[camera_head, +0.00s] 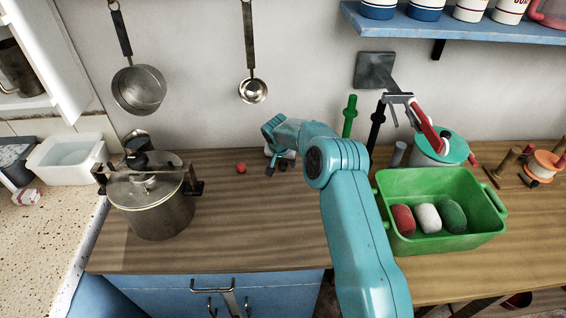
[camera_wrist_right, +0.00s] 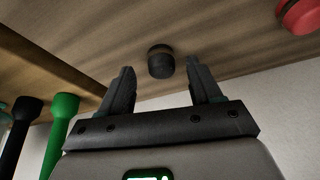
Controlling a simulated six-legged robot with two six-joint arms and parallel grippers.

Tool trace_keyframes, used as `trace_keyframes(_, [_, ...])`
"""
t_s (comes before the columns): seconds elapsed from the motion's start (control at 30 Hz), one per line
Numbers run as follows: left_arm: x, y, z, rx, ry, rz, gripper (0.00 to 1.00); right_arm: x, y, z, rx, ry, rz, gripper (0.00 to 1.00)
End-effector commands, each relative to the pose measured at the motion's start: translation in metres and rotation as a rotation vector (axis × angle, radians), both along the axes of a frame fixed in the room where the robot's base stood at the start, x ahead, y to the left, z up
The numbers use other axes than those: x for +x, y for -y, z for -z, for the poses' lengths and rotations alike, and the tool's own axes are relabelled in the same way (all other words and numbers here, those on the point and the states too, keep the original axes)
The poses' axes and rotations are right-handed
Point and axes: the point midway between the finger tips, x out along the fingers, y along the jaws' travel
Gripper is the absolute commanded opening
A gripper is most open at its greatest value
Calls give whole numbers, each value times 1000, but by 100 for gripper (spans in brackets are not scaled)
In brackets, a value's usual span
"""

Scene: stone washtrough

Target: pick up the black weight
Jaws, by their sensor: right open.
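The black weight (camera_wrist_right: 160,62) is a small dark cylinder on the wooden counter in the right wrist view. It shows between the two fingers of my right gripper (camera_wrist_right: 160,85), around the level of their tips, with clear space on both sides. My right gripper (camera_head: 276,166) is open and empty, low over the counter in the head view. There I cannot tell the weight from the dark fingers. My left gripper is not in view.
A small red weight (camera_head: 241,168) lies left of my right gripper; it also shows in the wrist view (camera_wrist_right: 299,16). A metal pot (camera_head: 155,205) stands further left. A green bin (camera_head: 455,185) with rounded objects is right. Green (camera_head: 349,115) and black (camera_head: 376,130) posts stand behind.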

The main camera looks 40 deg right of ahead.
Motion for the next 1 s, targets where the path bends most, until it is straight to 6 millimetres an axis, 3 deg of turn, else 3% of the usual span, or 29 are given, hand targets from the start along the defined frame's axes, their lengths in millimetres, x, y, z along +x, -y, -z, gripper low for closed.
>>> trace_keyframes(0.3, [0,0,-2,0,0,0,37,3,3,9,0,1,0,64])
trace_keyframes(0.37, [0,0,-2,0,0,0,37,3,3,9,1,1,0,47])
trace_keyframes(0.5, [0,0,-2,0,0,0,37,3,3,9,1,1,0,4])
trace_keyframes(0.8, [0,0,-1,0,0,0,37,3,3,6,0,1,0,4])
trace_keyframes(1.0, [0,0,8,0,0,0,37,4,3,-28,-2,7,-1,4])
